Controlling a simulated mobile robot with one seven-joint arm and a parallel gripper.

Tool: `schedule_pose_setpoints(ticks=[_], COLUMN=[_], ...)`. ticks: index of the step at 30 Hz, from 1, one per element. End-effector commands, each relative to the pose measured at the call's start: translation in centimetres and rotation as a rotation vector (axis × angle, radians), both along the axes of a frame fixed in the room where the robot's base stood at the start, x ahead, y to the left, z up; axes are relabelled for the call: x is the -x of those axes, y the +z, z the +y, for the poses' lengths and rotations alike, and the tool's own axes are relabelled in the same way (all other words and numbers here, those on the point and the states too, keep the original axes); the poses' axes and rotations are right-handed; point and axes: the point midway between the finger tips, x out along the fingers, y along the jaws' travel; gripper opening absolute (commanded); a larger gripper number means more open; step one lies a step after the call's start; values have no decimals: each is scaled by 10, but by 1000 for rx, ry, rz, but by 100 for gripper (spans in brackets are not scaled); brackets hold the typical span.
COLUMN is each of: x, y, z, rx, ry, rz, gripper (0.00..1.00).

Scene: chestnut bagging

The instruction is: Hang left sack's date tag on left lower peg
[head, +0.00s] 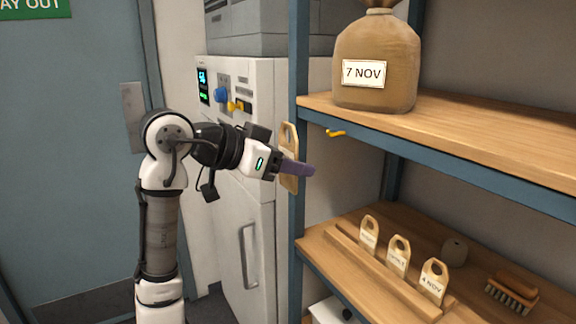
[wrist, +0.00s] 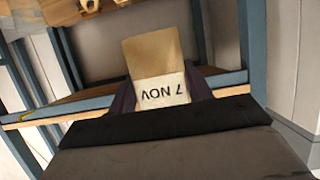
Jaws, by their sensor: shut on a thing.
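My gripper (head: 298,168) is shut on a wooden tag (head: 289,140) and holds it in the air at the left shelf post. In the wrist view the tag (wrist: 158,58) stands between the fingers, and its white label reads 7 NOV upside down. A tan sack (head: 377,48) labelled 7 NOV stands on the upper shelf. A yellow peg (head: 336,133) sticks out from the front edge of that shelf, below the sack. The tag is left of the peg and lower, apart from it. No other peg is clear in view.
The lower shelf (head: 375,222) holds a wooden rack with three upright tags (head: 398,255), one reading 4 NOV, plus a brush (head: 512,293) and a round object (head: 454,252). The blue post (head: 297,215) is close to my gripper. A white machine (head: 250,140) stands behind my arm.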

Motion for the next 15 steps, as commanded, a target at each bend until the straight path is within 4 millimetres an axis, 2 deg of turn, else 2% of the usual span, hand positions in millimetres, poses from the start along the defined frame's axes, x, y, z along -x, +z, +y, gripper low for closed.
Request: schedule_pose_setpoints(ticks=[15], x=[-21], y=[-3], z=[-30], rx=[0], ry=[-2], rz=[0], gripper=[34])
